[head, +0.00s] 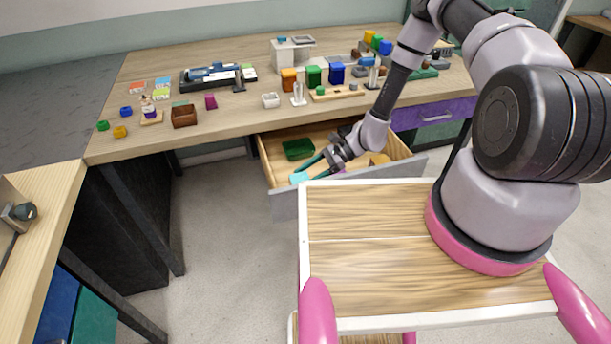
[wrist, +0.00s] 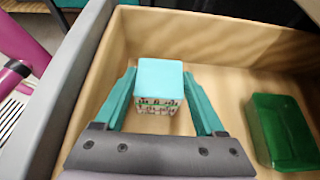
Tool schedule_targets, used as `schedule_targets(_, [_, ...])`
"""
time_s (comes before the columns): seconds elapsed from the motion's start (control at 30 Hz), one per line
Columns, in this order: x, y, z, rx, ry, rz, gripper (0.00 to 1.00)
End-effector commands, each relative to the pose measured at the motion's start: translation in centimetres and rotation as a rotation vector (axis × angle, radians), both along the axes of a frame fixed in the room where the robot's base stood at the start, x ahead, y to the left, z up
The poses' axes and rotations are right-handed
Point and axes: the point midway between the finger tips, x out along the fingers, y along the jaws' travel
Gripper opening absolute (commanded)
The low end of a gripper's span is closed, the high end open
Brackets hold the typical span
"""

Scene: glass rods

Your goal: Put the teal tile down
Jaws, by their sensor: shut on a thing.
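The teal tile (wrist: 158,74) has a plain light teal top and a speckled, patterned side below it. It sits between the two dark teal fingers of my gripper (wrist: 159,88), which is shut on it. In the head view the tile (head: 299,178) and my gripper (head: 307,170) are inside the open wooden drawer (head: 272,163), near its front left. In the wrist view the tile is over the drawer's bare floor (wrist: 215,84). I cannot tell whether it touches the floor.
A dark green box (wrist: 282,130) lies in the drawer, apart from the tile; it also shows in the head view (head: 298,149). The grey drawer front (wrist: 62,98) is close to my gripper. The desk (head: 225,115) above holds many small things.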

Motion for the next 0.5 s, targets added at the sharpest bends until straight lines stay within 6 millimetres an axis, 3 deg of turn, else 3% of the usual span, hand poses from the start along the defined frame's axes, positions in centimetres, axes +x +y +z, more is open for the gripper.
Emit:
schedule_targets(0.03, [0.0, 0.0, -0.1, 0.0, 0.0, 0.0, 0.79])
schedule_targets(0.1, [0.0, 0.0, -0.1, 0.0, 0.0, 0.0, 1.0])
schedule_targets(0.37, [0.0, 0.0, 0.1, 0.0, 0.0, 0.0, 1.0])
schedule_targets(0.5, [0.5, -1.2, 0.9, 0.0, -0.002, -0.004, 1.0])
